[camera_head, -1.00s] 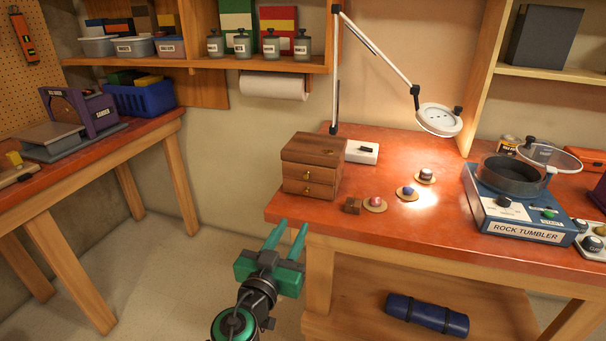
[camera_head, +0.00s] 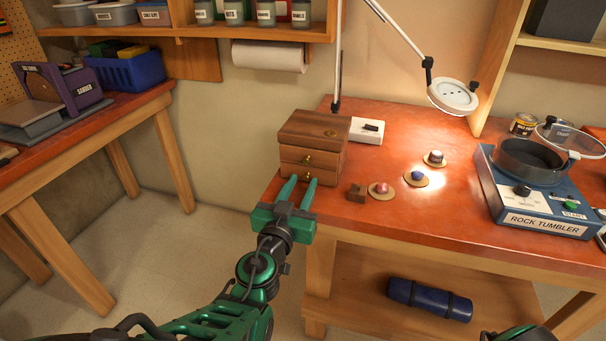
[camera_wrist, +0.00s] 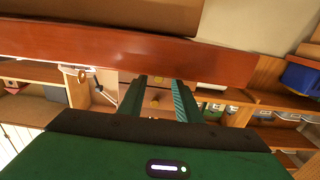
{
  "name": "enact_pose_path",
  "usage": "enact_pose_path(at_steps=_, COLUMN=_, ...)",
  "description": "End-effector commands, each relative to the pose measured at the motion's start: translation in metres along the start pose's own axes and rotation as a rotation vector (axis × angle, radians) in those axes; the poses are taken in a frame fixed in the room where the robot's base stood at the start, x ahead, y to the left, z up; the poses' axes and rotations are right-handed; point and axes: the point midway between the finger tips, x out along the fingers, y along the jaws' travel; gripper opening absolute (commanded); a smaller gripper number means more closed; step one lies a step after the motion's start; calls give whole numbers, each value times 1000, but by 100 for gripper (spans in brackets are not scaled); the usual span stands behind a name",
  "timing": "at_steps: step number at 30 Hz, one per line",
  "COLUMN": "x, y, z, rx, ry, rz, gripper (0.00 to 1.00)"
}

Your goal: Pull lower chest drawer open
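The small wooden chest (camera_head: 318,132) stands on the red-topped bench at its left end, with two drawers facing me. The upper drawer's brass knob (camera_head: 307,160) is in plain view, and both drawers look closed. The lower drawer (camera_head: 325,177) is partly hidden behind my fingers. My gripper (camera_head: 299,180) is open and empty, its two green fingers pointing at the lower drawer front from just off the bench edge. I cannot tell whether a finger touches the chest.
The bench edge (camera_head: 400,231) runs just beside my gripper. Right of the chest lie a small brown block (camera_head: 356,193) and several stones on round discs. A white box (camera_head: 367,131) sits behind, and a lamp (camera_head: 452,97) hangs above. The rock tumbler (camera_head: 535,195) stands at the right.

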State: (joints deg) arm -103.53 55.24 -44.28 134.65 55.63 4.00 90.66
Motion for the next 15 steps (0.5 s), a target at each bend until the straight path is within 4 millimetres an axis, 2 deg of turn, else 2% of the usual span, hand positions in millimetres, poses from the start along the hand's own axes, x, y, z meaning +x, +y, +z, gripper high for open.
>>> enact_pose_path(at_steps=10, x=4, y=2, z=0, rx=0, ry=0, rz=2, gripper=31)
enact_pose_path(at_steps=11, x=4, y=3, z=0, rx=0, ry=0, rz=3, gripper=29)
enact_pose_path(at_steps=14, x=4, y=3, z=0, rx=0, ry=0, rz=4, gripper=5)
enact_pose_path(at_steps=15, x=4, y=3, z=0, rx=0, ry=0, rz=4, gripper=0)
